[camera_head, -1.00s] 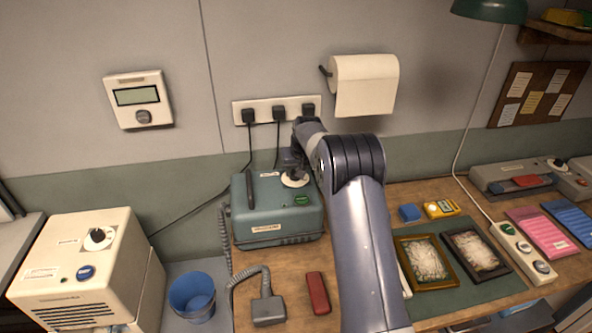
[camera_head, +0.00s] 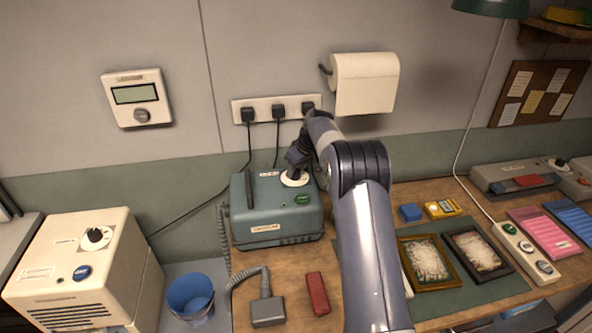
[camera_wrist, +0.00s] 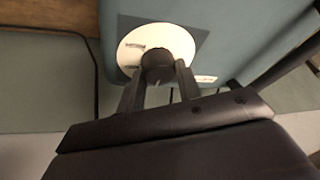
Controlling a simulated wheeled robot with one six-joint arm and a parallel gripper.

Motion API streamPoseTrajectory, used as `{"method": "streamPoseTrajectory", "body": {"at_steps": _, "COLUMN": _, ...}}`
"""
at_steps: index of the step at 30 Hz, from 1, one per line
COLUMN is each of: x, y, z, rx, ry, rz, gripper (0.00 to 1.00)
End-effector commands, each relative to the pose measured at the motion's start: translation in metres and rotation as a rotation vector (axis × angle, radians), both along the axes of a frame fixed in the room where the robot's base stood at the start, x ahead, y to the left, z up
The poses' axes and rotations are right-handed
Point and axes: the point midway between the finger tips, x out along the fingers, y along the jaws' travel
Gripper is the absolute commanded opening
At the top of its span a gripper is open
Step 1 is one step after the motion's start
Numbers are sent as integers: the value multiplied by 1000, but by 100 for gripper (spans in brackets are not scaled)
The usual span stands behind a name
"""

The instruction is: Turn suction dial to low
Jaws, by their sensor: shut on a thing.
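The teal-green machine (camera_head: 262,222) stands on the workbench and has a round white dial plate (camera_head: 304,182) with a dark knob on its top. The white dial plate (camera_wrist: 185,45) and dark suction knob (camera_wrist: 158,64) also show in the wrist view. My gripper (camera_head: 296,173) is over the dial, and in the wrist view my gripper (camera_wrist: 159,78) has its two fingers on either side of the knob, shut on it. The dial's markings are too small to read, so its setting cannot be told.
A green button (camera_head: 302,198) and a dark handle (camera_head: 250,190) sit on the machine's top beside the dial. A grey hose (camera_head: 224,240) hangs at its left. A power strip (camera_head: 262,110) with several plugs is on the wall behind. Picture frames (camera_head: 428,262) lie to the right.

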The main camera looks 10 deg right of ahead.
Motion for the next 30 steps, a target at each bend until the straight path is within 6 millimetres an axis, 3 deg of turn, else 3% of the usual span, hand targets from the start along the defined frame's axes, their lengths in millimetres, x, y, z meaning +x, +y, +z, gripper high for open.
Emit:
{"method": "streamPoseTrajectory", "body": {"at_steps": 18, "x": 0, "y": 0, "z": 0, "rx": 0, "ry": 0, "rz": 54, "gripper": 10}}
{"method": "streamPoseTrajectory", "body": {"at_steps": 19, "x": 0, "y": 0, "z": 0, "rx": 0, "ry": 0, "rz": 54, "gripper": 35}}
{"method": "streamPoseTrajectory", "body": {"at_steps": 26, "x": 0, "y": 0, "z": 0, "rx": 0, "ry": 0, "rz": 53, "gripper": 54}}
{"method": "streamPoseTrajectory", "body": {"at_steps": 30, "x": 0, "y": 0, "z": 0, "rx": 0, "ry": 0, "rz": 53, "gripper": 55}}
